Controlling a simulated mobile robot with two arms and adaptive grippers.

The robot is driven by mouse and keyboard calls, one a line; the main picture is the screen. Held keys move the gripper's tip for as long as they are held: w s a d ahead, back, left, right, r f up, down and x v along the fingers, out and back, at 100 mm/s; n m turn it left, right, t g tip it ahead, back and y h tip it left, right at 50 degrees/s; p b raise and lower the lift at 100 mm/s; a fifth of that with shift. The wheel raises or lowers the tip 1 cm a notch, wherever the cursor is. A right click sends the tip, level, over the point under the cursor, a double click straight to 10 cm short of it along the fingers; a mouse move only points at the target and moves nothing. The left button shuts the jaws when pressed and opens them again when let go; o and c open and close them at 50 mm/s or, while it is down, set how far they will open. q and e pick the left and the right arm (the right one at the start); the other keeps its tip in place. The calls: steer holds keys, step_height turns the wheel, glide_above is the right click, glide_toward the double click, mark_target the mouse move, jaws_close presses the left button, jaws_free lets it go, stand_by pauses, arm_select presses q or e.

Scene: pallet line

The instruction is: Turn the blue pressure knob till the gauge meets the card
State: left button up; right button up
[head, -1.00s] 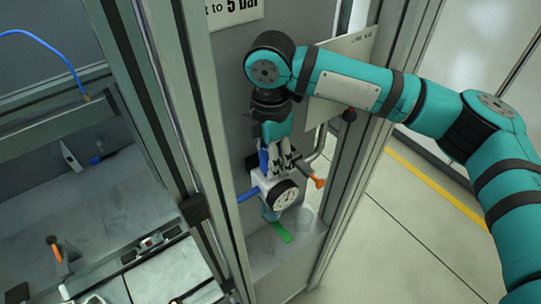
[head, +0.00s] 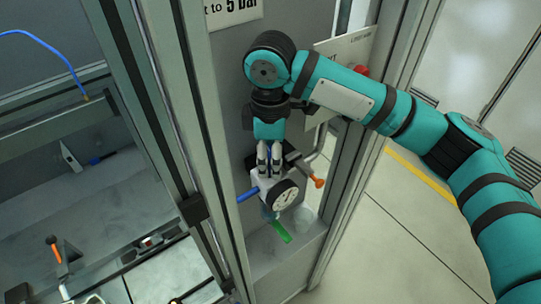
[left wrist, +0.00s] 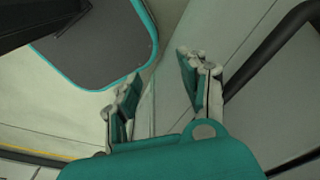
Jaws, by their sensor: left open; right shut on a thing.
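My right gripper (head: 269,170) points down and is shut at the top of the white regulator body (head: 263,183), where the blue pressure knob sits. The knob itself is hidden by the fingers. The round gauge (head: 286,195) with a white dial and black rim is on the regulator's front; its needle is too small to read surely. The white card (head: 236,10) above is partly cut off and reads "to 5 bar". My left gripper (left wrist: 160,95) shows only in the left wrist view, open and empty, away from the regulator.
A blue tube (head: 247,196) sticks out left of the regulator and an orange handle (head: 319,183) to its right. A green strip (head: 280,232) lies below. Grey frame posts (head: 205,150) stand close on the left. A white plate (head: 345,47) is behind my right arm.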

mark_target(269, 153)
steer(key=shift+m, duration=0.8)
steer(key=o, duration=1.2)
steer(key=shift+a, duration=0.1)
steer(key=shift+c, duration=0.2)
steer(key=shift+r, duration=0.15)
step_height(269, 153, up, 6)
steer(key=shift+r, duration=0.9)
